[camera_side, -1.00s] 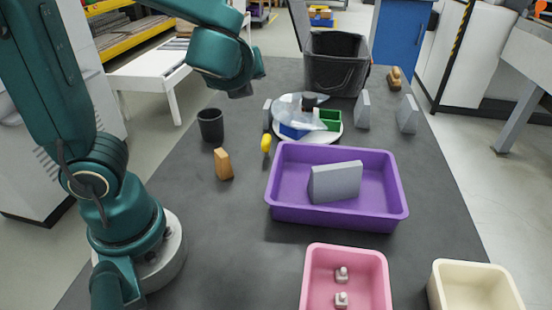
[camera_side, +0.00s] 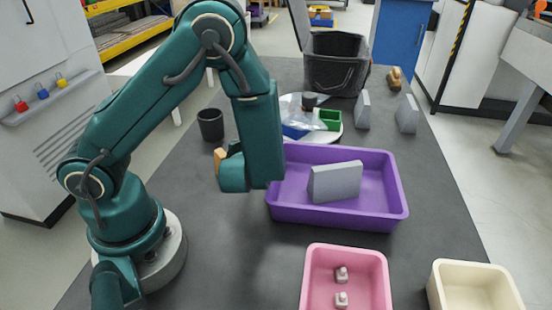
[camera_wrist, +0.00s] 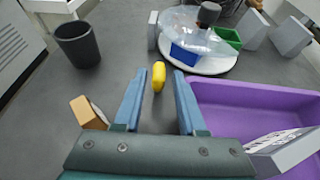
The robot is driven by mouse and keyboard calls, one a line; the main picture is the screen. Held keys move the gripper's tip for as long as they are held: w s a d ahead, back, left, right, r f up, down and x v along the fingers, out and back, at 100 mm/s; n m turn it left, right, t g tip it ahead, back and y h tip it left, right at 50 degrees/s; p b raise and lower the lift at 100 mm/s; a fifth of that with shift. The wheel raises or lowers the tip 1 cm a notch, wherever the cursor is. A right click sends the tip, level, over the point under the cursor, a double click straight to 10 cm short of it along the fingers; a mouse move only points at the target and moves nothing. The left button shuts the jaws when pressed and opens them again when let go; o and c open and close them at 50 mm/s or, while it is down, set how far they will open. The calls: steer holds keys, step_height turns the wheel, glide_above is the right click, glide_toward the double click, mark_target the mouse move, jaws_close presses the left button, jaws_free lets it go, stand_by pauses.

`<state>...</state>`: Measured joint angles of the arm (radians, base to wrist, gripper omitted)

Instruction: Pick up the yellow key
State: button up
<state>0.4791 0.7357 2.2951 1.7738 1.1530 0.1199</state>
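A small, smooth yellow piece (camera_wrist: 158,76) lies on the dark table in the wrist view. It is the only yellow thing near my gripper, but its shape does not clearly show a key. My gripper (camera_wrist: 159,74) is open, with its two blue fingers apart and the yellow piece showing between their tips. Whether the piece is level with the tips or below them I cannot tell. In the side view my arm hides the yellow piece and the fingers. A small yellow lock-like object (camera_side: 62,80) also sits on a cabinet shelf at the far left.
A purple tray (camera_wrist: 235,97) holding a grey block (camera_side: 335,182) is close on the right. A wooden block (camera_wrist: 88,113) and a black cup (camera_wrist: 77,44) are on the left. A white round plate (camera_wrist: 211,64) with blue and green pieces lies beyond. A black bin (camera_side: 336,62) stands behind.

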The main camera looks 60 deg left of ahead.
steer(key=shift+a+f, duration=0.15)
steer(key=shift+f, duration=0.35)
steer(key=shift+x, duration=2.45)
steer(key=shift+r, duration=0.1)
jaws_close()
